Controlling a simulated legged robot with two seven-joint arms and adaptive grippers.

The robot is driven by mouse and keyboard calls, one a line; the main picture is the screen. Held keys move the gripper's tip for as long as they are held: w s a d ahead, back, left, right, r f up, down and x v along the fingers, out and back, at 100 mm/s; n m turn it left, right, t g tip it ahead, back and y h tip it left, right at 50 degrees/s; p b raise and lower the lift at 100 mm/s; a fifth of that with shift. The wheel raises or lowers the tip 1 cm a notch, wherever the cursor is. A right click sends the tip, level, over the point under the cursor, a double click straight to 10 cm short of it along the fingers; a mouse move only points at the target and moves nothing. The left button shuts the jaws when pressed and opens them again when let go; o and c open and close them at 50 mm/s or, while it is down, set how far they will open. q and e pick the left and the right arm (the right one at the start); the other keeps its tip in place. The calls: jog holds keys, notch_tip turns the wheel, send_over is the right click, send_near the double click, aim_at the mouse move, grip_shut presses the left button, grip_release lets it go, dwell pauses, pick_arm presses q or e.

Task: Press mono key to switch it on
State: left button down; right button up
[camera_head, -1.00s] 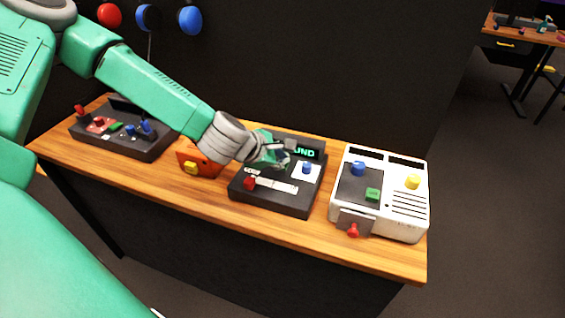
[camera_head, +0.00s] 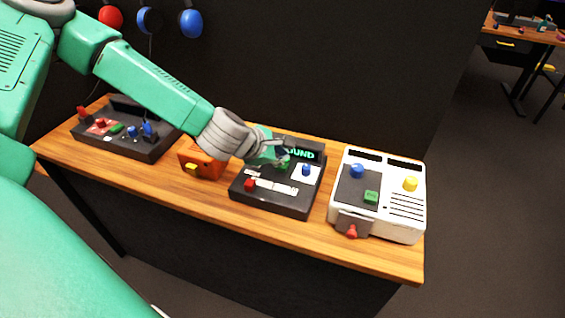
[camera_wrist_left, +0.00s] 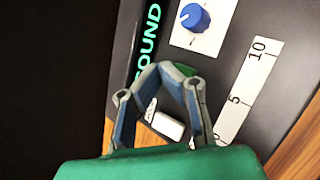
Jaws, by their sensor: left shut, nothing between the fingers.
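The black sound panel (camera_head: 270,202) lies on the wooden table, with a lit green "SOUND" display, a blue knob (camera_head: 306,170) and a red slider knob (camera_head: 249,185). My left gripper (camera_head: 281,156) is over its back left part, shut with nothing between the fingers. In the left wrist view, the fingertips (camera_wrist_left: 163,72) are beside the display, and a green piece (camera_wrist_left: 184,69) shows partly behind them. A white block (camera_wrist_left: 168,126) shows between the fingers, with a small pale label beside it. No mono lettering is readable, so I cannot tell which piece is the mono key. My right gripper is out of view.
A white panel (camera_head: 407,222) with blue, green, yellow and red controls stands to the right. An orange box (camera_head: 204,165) and another dark control panel (camera_head: 124,148) stand to the left. A dark wall rises behind. The table's front strip is clear.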

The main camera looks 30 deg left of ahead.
aim_at(282, 165)
pick_arm(q)
notch_tip(282, 165, up, 5)
jog(key=p, duration=0.4)
dwell(0.3)
